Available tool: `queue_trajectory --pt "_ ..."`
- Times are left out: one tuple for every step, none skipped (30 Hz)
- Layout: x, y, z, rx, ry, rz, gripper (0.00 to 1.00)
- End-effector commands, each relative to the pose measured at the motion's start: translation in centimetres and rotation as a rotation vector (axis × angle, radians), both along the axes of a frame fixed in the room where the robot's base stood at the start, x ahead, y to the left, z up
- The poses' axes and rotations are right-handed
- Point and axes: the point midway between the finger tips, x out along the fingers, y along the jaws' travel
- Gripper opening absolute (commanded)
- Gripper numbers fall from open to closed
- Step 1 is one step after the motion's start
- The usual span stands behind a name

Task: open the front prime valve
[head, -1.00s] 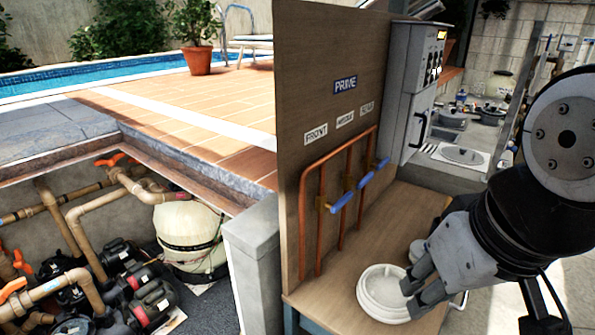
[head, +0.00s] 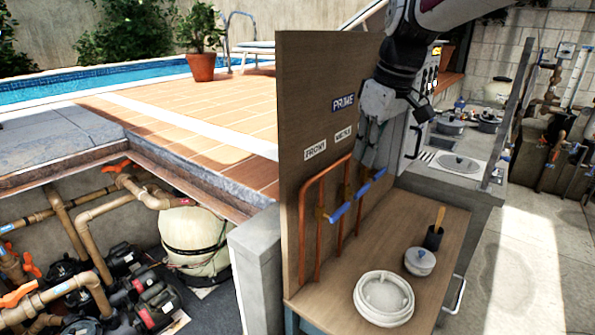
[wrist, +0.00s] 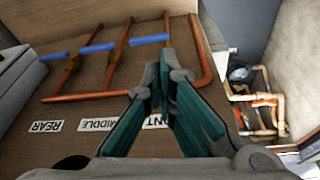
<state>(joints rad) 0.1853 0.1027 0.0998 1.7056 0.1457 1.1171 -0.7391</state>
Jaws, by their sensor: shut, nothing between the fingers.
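A wooden panel carries copper pipes with blue-handled valves under a PRIME sign (head: 343,103). The front valve's blue handle (head: 340,212) is the nearest one, below the FRONT label (head: 315,149). It lies crosswise to its pipe. In the wrist view, where the panel looks upside down, this handle is the rightmost one (wrist: 150,39). My gripper (head: 368,165) points down in front of the panel, up and right of the front handle in the head view, and hides the REAR label there. Its fingertips (wrist: 163,58) are together and empty, appearing just below the front handle in the wrist view.
The middle (head: 364,190) and rear (head: 380,174) handles stand close beside the front one. The pump pit (head: 90,255) lies to the left.

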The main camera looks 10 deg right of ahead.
Motion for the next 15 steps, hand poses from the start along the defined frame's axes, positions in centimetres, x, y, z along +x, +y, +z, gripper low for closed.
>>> queue_trajectory --pt "1.4 -0.4 -0.2 0.006 0.005 0.027 0.00" --pt "2.2 -0.5 -0.4 0.009 0.006 0.044 0.00" --pt "3.2 -0.7 -0.6 0.014 0.006 0.067 0.00" --pt "3.8 -0.8 -0.7 0.017 0.005 0.083 0.00" --pt "4.4 -0.9 -0.9 0.021 0.004 0.099 0.00" --pt "5.2 -1.1 -1.1 0.025 0.004 0.116 0.00" --pt "5.6 -1.3 -1.3 0.027 0.004 0.129 0.00" --pt "6.1 -1.4 -1.4 0.030 0.003 0.139 0.00" --pt "6.6 -1.5 -1.6 0.032 0.002 0.153 0.00" --pt "6.9 -1.6 -1.7 0.035 0.000 0.160 0.00" --pt "7.2 -1.7 -1.8 0.036 0.000 0.168 0.00" --pt "7.5 -1.7 -1.9 0.038 0.000 0.176 0.00" --pt "7.6 -1.8 -2.0 0.039 -0.002 0.180 0.00" --pt "7.8 -1.8 -2.0 0.040 -0.003 0.183 0.00" --pt "7.9 -1.8 -2.1 0.041 -0.003 0.186 0.00"
